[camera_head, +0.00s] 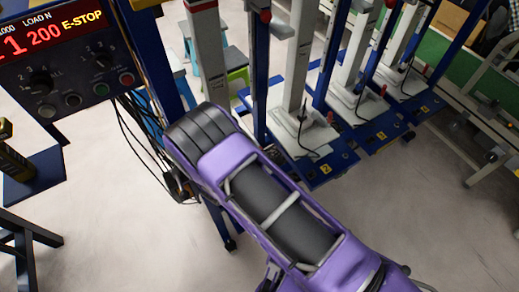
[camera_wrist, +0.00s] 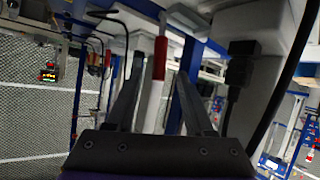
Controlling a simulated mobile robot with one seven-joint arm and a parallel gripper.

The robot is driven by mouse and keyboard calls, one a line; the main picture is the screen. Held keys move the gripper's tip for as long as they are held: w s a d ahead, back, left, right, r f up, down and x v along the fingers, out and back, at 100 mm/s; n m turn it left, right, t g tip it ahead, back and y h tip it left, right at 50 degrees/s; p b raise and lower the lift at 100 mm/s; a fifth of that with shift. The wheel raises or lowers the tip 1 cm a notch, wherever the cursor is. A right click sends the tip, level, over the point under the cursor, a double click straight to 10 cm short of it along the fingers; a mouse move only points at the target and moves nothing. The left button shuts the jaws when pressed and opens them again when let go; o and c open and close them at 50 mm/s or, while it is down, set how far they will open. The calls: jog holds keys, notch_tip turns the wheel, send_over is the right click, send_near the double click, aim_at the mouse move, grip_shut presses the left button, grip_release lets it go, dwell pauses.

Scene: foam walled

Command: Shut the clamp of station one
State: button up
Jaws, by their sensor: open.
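In the wrist view my gripper (camera_wrist: 158,72) is open, its two dark fingers pointing away from the camera. A clamp handle with a red grip (camera_wrist: 160,57) shows between the fingertips, in line with the gap. I cannot tell whether it lies between the fingers or just beyond them, and no contact is visible. A grey upright and blue posts stand behind it. In the head view my purple arm covers the near station, and my gripper and this handle are hidden there.
A control panel (camera_head: 62,60) with a red display stands at upper left. Neighbouring stations with white plates, blue bases (camera_head: 318,172) and red-tipped clamps stand in a row to the right. Black cables (camera_head: 140,135) hang left of my arm. Pale floor (camera_head: 120,235) is open at lower left.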

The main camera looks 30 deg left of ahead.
jog(key=shift+v, duration=1.8)
